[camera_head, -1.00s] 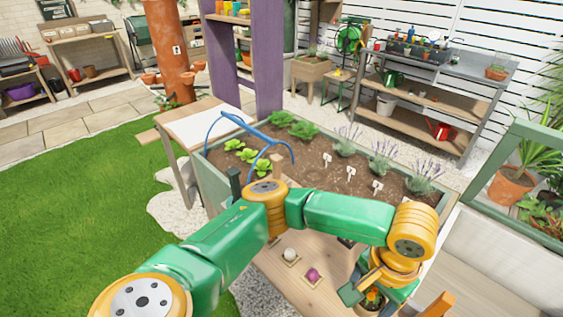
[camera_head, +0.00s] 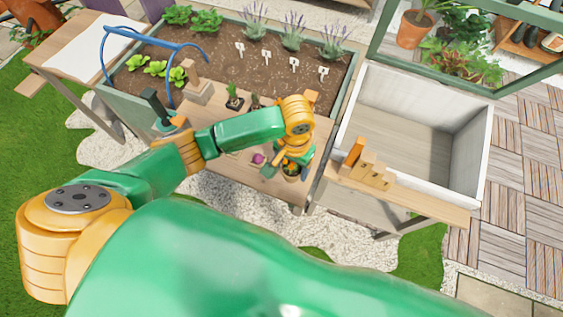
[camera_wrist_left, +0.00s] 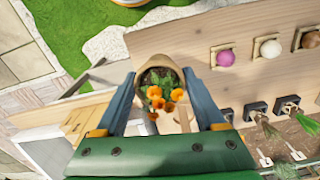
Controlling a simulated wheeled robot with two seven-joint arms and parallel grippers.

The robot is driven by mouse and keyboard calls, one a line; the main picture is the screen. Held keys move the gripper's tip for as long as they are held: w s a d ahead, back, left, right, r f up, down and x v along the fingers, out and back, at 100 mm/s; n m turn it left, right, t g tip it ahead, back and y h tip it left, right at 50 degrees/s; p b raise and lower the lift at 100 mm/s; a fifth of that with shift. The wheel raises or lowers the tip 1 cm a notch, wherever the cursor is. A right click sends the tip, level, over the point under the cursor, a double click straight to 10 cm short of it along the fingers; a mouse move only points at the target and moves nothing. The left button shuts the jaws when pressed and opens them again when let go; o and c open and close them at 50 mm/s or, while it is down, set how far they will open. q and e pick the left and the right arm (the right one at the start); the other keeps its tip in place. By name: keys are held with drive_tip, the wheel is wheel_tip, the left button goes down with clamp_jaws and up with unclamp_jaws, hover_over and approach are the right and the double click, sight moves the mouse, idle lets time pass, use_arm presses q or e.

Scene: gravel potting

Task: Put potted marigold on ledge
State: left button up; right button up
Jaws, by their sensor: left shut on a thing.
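The potted marigold (camera_wrist_left: 160,92) has orange flowers and green leaves in a tan pot. My left gripper (camera_wrist_left: 163,97) is shut on the pot, with one finger on each side of it. In the head view the marigold (camera_head: 291,170) shows small at the right end of the wooden table, partly covered by my gripper (camera_head: 288,166). I cannot tell whether the pot touches the table. A wooden ledge (camera_head: 430,207) runs along the front of the white box, right of the marigold. My right gripper is not in view.
Stepped wooden blocks (camera_head: 372,172) stand on the ledge's left part; its right part is bare. The white box (camera_head: 405,140) is empty. A pink ball (camera_wrist_left: 225,55) and a white ball (camera_wrist_left: 269,48) sit on the table (camera_wrist_left: 195,35). A planter (camera_head: 118,103) is behind.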

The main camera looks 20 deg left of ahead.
sight(286, 163)
use_arm(q)
drive_tip(key=f, duration=0.2)
drive_tip(key=a+f, duration=0.2)
drive_tip(key=f, duration=0.1)
drive_tip(key=shift+w+f+b, duration=0.3)
drive_tip(key=shift+w+f, duration=0.05)
drive_tip(key=shift+d+f, duration=0.1)
drive_tip(key=o, duration=1.4)
wheel_tip(286, 163, up, 12)
drive_tip(key=shift+r+p, duration=0.15)
drive_tip(key=shift+p, duration=0.55)
drive_tip(key=shift+s, duration=0.1)
